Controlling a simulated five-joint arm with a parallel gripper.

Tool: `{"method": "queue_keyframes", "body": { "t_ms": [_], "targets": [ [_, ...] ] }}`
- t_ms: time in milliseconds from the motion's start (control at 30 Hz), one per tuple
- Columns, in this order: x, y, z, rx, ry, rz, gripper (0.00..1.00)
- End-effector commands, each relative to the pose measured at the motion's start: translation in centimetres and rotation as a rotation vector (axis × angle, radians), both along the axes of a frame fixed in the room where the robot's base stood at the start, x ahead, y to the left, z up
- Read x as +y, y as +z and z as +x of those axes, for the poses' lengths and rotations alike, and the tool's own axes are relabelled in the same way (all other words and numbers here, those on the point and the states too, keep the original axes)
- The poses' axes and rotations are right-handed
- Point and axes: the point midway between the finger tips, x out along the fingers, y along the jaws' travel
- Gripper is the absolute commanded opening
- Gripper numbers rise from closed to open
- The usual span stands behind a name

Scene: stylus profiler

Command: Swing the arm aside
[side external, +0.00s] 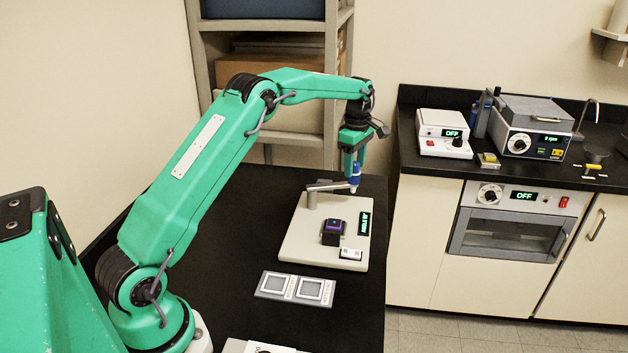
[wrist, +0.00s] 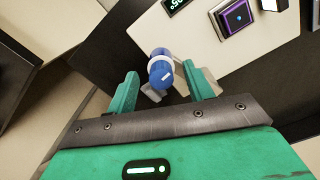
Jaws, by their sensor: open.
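The stylus profiler has a pale base plate (side external: 300,238) and a grey swing arm (side external: 328,187) that runs from a post at the back left to a blue knob (side external: 355,174) at its right end. My gripper (side external: 354,168) is above this end, pointing down. In the wrist view my gripper (wrist: 163,84) is open, and the blue knob (wrist: 160,72) shows between its two green fingers with a gap on each side. I cannot tell how deep the knob sits between the fingertips. A purple chip (side external: 334,226) sits on a black block on the base plate, in front of the arm.
A grey tray with two square frames (side external: 272,284) lies on the black table in front of the profiler. A small display (side external: 363,224) stands along the plate's right edge. A shelf (side external: 330,110) is behind. A counter with instruments (side external: 540,130) stands at the right.

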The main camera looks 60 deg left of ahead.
Motion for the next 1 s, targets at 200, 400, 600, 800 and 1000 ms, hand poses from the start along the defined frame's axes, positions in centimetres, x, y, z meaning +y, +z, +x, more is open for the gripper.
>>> {"method": "queue_keyframes", "body": {
  "t_ms": [200, 400, 600, 800, 1000],
  "targets": [
    [0.0, 2.9, 0.0, -0.003, 0.001, 0.001, 0.52],
    [0.1, 5.2, 0.0, -0.003, 0.002, 0.001, 0.52],
    [0.1, 6.2, 0.0, -0.002, 0.002, 0.001, 0.52],
    [0.1, 6.2, 0.0, -0.002, 0.002, 0.001, 0.52],
    [0.1, 6.2, 0.0, -0.002, 0.002, 0.001, 0.52]
  ]
}}
